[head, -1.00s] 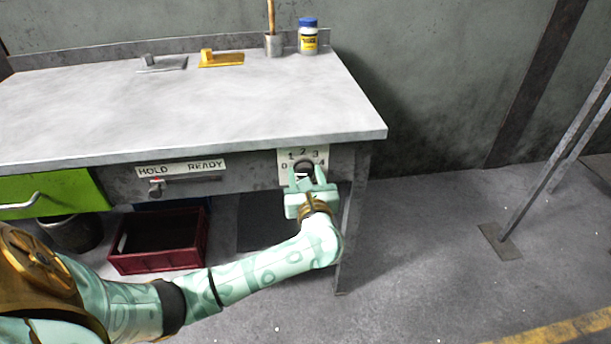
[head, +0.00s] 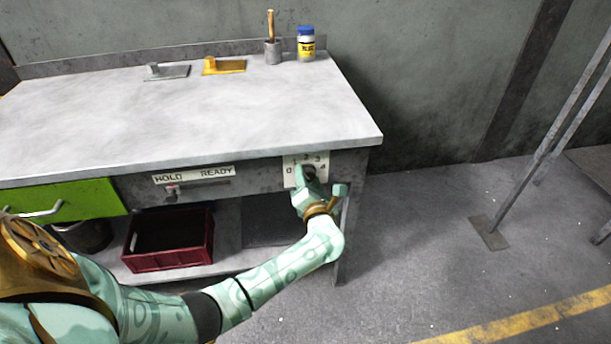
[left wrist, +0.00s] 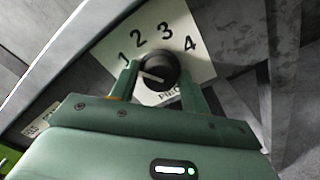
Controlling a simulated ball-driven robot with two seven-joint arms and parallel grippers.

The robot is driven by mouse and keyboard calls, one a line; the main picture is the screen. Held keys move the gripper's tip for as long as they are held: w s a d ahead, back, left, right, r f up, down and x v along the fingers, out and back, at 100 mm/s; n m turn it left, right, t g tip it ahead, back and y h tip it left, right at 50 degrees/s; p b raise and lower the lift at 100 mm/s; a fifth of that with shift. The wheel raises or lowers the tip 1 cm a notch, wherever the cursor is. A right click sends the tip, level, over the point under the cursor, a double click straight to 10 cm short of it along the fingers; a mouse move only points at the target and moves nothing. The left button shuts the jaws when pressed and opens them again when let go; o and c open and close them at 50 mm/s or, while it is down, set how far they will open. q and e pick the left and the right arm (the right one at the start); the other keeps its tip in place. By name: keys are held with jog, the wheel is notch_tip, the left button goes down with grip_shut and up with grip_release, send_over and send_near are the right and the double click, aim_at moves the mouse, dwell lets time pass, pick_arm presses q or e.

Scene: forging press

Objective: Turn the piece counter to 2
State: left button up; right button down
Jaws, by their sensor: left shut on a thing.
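The piece counter (head: 322,158) is a white plate with numbers on the bench front's right end. In the left wrist view its plate (left wrist: 200,66) shows 1, 2, 3 and 4; the 0 is hidden there. Its round black knob (left wrist: 159,66) has a white pointer mark aimed left, below or near the 1; I cannot tell the exact setting. My left gripper (head: 308,177) is shut on the knob, with one finger on each side, and is rolled at a slant. The fingers also show in the left wrist view (left wrist: 160,76). My right gripper is not in view.
Left of the counter are a HOLD/READY slider (head: 171,189) and a green drawer (head: 80,199). A red crate (head: 168,259) sits on the lower shelf. The bench top (head: 220,120) is mostly clear. Open floor lies right of the bench, with a metal post (head: 540,165) beyond.

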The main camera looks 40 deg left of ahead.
pick_arm(q)
jog(key=m+p, duration=0.1)
jog(key=m, duration=0.1)
jog(key=shift+d+r+m, duration=0.1)
jog(key=shift+m, duration=0.3)
jog(key=m+p, duration=0.2)
jog(key=m, duration=0.1)
jog(key=shift+m, duration=0.3)
jog(key=shift+f, duration=0.2)
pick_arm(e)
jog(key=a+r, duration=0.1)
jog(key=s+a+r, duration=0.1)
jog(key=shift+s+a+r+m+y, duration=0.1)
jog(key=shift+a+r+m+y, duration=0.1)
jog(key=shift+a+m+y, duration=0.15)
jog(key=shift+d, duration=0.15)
pick_arm(q)
jog(key=o, duration=0.8)
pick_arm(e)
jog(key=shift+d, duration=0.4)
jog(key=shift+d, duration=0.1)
